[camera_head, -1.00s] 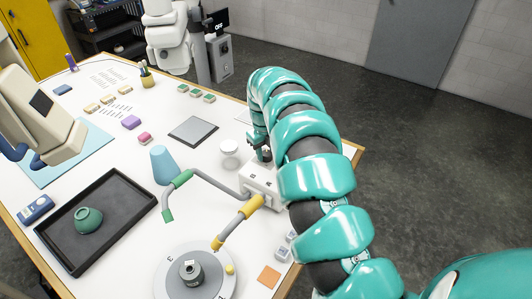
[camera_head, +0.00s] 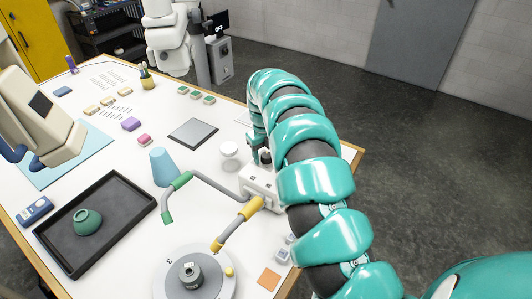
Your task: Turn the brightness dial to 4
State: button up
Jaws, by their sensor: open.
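A white box (camera_head: 258,184) with small dark marks on its face stands near the right edge of the table. A dark round knob (camera_head: 265,157) shows at its top and may be the brightness dial; its number setting is too small to read. My gripper (camera_head: 257,157) is at this knob, pointing down, largely hidden by my teal arm. It is open; whether its fingers touch the knob I cannot tell.
A round grey turntable (camera_head: 215,284) stands in front. A white round piece (camera_head: 229,149) stands just left of my gripper.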

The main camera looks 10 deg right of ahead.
jog(key=r, duration=0.2)
jog(key=r+p, duration=0.2)
jog(key=r, duration=0.1)
jog(key=shift+a+r, duration=0.25)
jog(key=shift+r, duration=1.65)
notch_tip(320, 180, up, 2)
jog(key=b, duration=0.3)
notch_tip(320, 180, up, 5)
jog(key=b, duration=0.2)
send_over(264, 155)
jog(key=shift+s+a+r, duration=0.15)
jog(key=shift+r, duration=0.25)
jog(key=shift+s+a+r, duration=0.1)
jog(key=shift+s+r, duration=0.05)
jog(key=shift+r, duration=0.25)
